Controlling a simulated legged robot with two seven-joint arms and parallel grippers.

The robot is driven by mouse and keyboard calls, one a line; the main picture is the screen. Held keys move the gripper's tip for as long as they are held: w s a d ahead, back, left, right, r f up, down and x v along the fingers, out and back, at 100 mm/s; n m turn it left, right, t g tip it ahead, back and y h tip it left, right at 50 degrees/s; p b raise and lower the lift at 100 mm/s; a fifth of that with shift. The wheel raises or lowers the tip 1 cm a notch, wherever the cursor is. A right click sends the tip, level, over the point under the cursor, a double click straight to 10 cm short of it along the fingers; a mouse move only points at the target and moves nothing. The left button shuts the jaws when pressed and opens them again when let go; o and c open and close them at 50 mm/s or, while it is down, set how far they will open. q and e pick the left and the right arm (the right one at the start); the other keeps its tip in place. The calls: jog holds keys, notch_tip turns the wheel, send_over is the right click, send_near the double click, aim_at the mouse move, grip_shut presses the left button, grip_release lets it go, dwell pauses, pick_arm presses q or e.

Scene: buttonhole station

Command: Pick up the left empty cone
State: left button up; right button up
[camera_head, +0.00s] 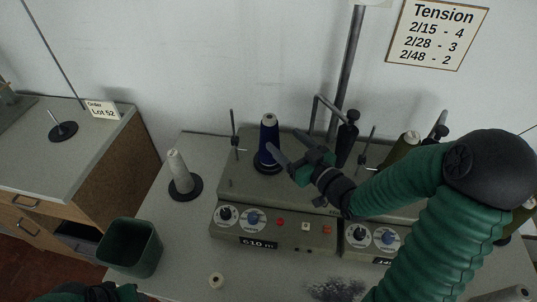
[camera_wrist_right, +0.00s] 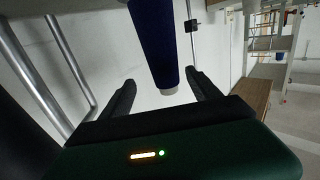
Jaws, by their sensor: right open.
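A dark blue cone (camera_head: 269,142) stands upright on a black disc on the left winding unit. It also shows upside down between my fingers in the right wrist view (camera_wrist_right: 155,40), its pale tip towards my palm. My right gripper (camera_head: 283,144) is open beside the blue cone, fingers pointing at it; contact cannot be told. A pale, slim cone (camera_head: 177,166) stands on a black round base at the table's left; I cannot tell whether it is bare. A green part of my left arm shows at the bottom left edge; its fingers are not seen.
A green bin (camera_head: 131,248) stands at the table's left edge. A small pale ring (camera_head: 216,280) lies at the front. An olive cone (camera_head: 402,148) stands on the right unit, partly behind my right arm. Thin upright rods surround the units.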

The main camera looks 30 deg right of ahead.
aim_at(263, 123)
jog(key=w, duration=0.3)
jog(key=w+a, duration=0.1)
jog(key=w, duration=0.2)
jog(key=w+a, duration=0.1)
jog(key=w, duration=0.3)
jog(key=shift+w+a, duration=0.1)
jog(key=c, duration=1.4)
